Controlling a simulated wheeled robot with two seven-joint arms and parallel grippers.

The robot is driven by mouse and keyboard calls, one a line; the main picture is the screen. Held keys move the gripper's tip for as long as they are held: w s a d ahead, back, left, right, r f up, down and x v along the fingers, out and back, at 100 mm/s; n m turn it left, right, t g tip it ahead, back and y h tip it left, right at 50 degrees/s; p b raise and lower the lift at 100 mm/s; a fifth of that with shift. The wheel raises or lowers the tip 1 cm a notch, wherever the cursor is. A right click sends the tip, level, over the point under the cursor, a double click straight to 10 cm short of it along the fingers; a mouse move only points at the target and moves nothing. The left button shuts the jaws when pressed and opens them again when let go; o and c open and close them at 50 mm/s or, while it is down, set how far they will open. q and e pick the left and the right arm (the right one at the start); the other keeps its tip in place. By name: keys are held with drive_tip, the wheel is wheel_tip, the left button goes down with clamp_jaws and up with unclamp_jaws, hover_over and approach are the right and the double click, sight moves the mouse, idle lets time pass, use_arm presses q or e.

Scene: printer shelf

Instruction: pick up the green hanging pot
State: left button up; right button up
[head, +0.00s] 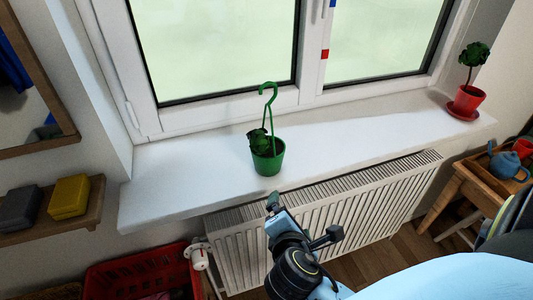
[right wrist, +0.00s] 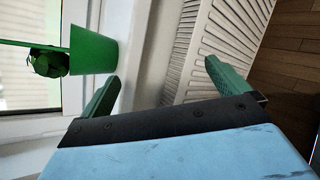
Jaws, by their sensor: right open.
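The green hanging pot (head: 268,160) stands upright on the white windowsill (head: 190,175), with a tall green hook handle above it and a dark green plant at its left side. In the right wrist view the pot (right wrist: 92,55) shows sideways at the upper left, just beyond one fingertip. My right gripper (head: 274,204) is in front of the sill's front edge, below the pot in the head view. In the right wrist view its green fingers (right wrist: 160,85) are wide apart with nothing between them. My left gripper is in neither view.
A radiator (head: 320,225) is below the sill. A red pot with a small tree (head: 468,100) stands at the sill's right end. A shelf with a yellow box (head: 69,196) is at left, a red crate (head: 135,275) below. A wooden table with a blue teapot (head: 508,163) is at right.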

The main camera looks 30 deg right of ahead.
sight(266, 161)
drive_tip(key=w+a+r+n+t+h, duration=0.25)
drive_tip(key=w+r+n+t, duration=0.35)
drive_tip(key=n, duration=0.5)
drive_tip(key=shift+g, duration=0.3)
drive_tip(key=x, duration=0.2)
drive_tip(key=r+x, duration=0.1)
drive_tip(key=x, duration=0.2)
drive_tip(key=shift+w+r, duration=0.1)
drive_tip(key=shift+x, duration=0.95)
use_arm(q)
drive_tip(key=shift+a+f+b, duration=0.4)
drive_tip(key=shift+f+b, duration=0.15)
use_arm(e)
drive_tip(key=shift+x, duration=2.15)
drive_tip(key=shift+f, duration=0.2)
